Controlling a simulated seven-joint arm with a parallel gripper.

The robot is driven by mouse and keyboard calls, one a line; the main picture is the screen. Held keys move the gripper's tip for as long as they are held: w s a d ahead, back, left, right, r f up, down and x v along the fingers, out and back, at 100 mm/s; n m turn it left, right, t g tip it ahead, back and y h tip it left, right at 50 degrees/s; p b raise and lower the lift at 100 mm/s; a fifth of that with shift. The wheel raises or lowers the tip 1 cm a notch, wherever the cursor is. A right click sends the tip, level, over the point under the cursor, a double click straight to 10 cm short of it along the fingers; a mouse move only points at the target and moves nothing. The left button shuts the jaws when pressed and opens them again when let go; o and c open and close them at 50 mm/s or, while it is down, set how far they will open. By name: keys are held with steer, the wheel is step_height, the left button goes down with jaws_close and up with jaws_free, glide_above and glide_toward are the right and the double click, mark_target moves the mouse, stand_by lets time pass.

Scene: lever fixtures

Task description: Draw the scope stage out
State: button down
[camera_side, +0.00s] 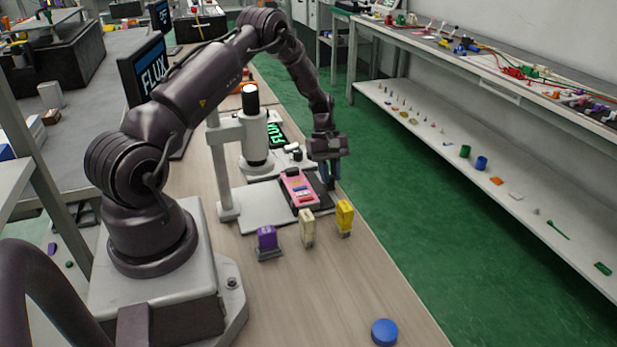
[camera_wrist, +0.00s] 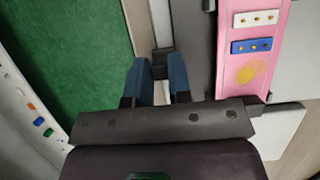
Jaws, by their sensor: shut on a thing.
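The scope (camera_side: 255,135) is a white stand with a black-and-white upright tube, on a pale base plate at the middle of the bench. Its stage (camera_side: 320,196) looks like a dark flat slide, with a pink board (camera_side: 298,187) lying on it. My gripper (camera_side: 329,182) is at the stage's right edge, pointing down. In the wrist view, the blue fingers of my gripper (camera_wrist: 161,82) are shut on a small dark handle (camera_wrist: 160,60) beside the stage (camera_wrist: 197,35). The fingers hide part of the handle, and its joint to the stage is unclear.
Purple (camera_side: 267,238), cream (camera_side: 307,228) and yellow (camera_side: 345,217) blocks stand in front of the base plate. A blue disc (camera_side: 384,332) lies near the bench's front edge. Green floor (camera_side: 400,200) lies open right of the bench, before a long shelf (camera_side: 480,140).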

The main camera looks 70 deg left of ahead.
steer(key=shift+w, duration=0.9)
steer(key=c, duration=1)
jaws_free()
steer(key=shift+c, duration=0.2)
steer(key=v, duration=1.3)
